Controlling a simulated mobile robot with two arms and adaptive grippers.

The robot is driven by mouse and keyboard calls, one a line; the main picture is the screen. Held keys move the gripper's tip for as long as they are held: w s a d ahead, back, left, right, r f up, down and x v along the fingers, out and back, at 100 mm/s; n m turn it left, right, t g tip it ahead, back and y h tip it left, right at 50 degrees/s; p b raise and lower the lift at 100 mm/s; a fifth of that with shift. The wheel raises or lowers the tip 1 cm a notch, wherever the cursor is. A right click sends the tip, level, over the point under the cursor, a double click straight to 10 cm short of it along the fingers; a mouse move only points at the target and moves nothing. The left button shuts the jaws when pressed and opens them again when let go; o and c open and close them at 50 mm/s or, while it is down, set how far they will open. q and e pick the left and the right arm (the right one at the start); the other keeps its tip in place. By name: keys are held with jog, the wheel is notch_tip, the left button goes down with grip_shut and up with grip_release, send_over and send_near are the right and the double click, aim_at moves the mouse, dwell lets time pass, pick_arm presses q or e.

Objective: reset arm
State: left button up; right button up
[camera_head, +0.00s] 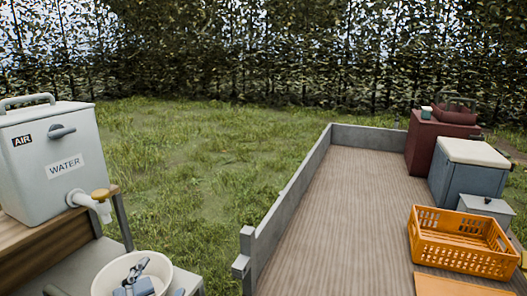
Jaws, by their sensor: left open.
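My left gripper (140,272) shows at the bottom left of the head view, low in the picture. It is open, and I see nothing held in it. It overlaps the opening of a white round tub (103,280); I cannot tell whether it is above the tub or inside it. The lower part of the gripper and its arm are cut off by the frame's edge. My right gripper is not in view.
A white water dispenser (30,180) with a tap stands on a wooden bench (60,240) at left. At right, a trailer bed (335,215) with grey side walls carries an orange crate (463,256), a blue cooler (466,170) and a red box (428,145). Grass (200,170) lies between.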

pick_arm(q)
jog(key=s+a+f+n+g+y, duration=0.1)
jog(key=s+f+n+g, duration=0.25)
jog(key=s+f, duration=0.35)
jog(key=s+a+f+n+g+y, duration=0.1)
jog(key=s+f+n+g, duration=0.3)
jog(key=f, duration=0.5)
jog(key=s+d+f+n+g+h, duration=0.1)
jog(key=s+f+g, duration=0.25)
jog(key=s, duration=0.35)
jog(key=s+d+f+n+g, duration=0.1)
jog(key=s+d+f+g, duration=0.2)
jog(key=s, duration=0.5)
notch_tip(320, 180, down, 33)
jog(key=s+a+g+b, duration=0.1)
jog(key=s+g+b, duration=0.1)
jog(key=b, duration=0.2)
jog(key=s+a+f+g+b, duration=0.1)
jog(key=s+a+f+b, duration=0.2)
jog(key=s+f, duration=1.3)
jog(key=shift+s+f, duration=0.15)
jog(key=shift+f, duration=0.35)
jog(key=shift+m, duration=0.25)
